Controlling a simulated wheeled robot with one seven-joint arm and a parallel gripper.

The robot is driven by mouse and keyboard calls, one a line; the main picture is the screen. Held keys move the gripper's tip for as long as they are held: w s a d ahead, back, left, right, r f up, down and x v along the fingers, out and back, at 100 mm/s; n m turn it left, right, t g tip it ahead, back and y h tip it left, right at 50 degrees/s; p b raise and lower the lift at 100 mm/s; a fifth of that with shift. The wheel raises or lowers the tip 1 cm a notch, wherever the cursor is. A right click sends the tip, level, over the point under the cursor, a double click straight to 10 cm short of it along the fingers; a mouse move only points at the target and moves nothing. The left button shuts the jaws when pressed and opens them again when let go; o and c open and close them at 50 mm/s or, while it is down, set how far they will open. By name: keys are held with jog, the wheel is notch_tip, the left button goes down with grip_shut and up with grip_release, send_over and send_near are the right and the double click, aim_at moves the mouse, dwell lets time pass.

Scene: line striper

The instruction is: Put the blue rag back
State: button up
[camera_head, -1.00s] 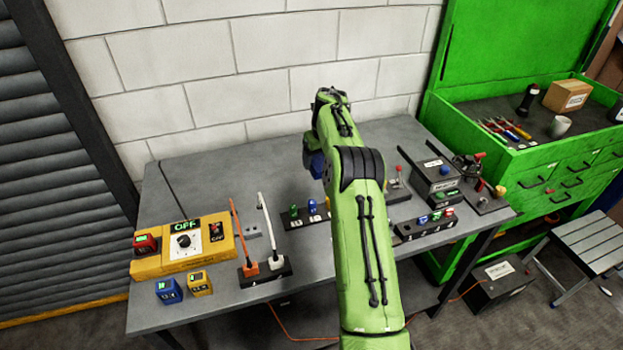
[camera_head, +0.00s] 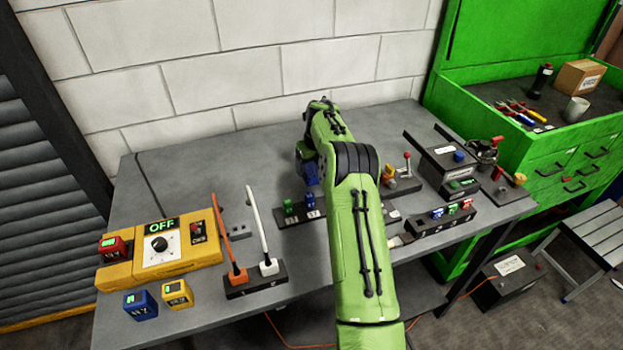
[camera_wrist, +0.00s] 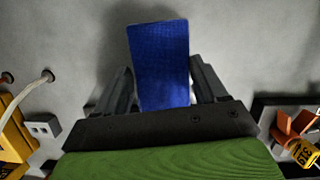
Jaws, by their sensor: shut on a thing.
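In the wrist view my gripper (camera_wrist: 160,88) is shut on the blue rag (camera_wrist: 160,60), a flat blue piece standing up between the two dark fingers. Grey tabletop shows behind and around it. In the head view a bit of the blue rag (camera_head: 311,174) shows at the left side of my green arm, over the back middle of the table (camera_head: 190,160). My arm hides most of the gripper there. I cannot tell whether the rag touches the table.
A yellow control box (camera_head: 165,250) and a stand with orange and white levers (camera_head: 255,284) are at the left. A rack with green and blue pieces (camera_head: 296,212) is close below the rag. Black devices (camera_head: 450,165) stand right of my arm. The table's back left is clear.

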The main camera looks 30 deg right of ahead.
aim_at(313, 169)
jog(key=shift+f, duration=2)
jog(key=o, duration=1.1)
jog(key=shift+f, duration=0.15)
jog(key=shift+c, duration=0.2)
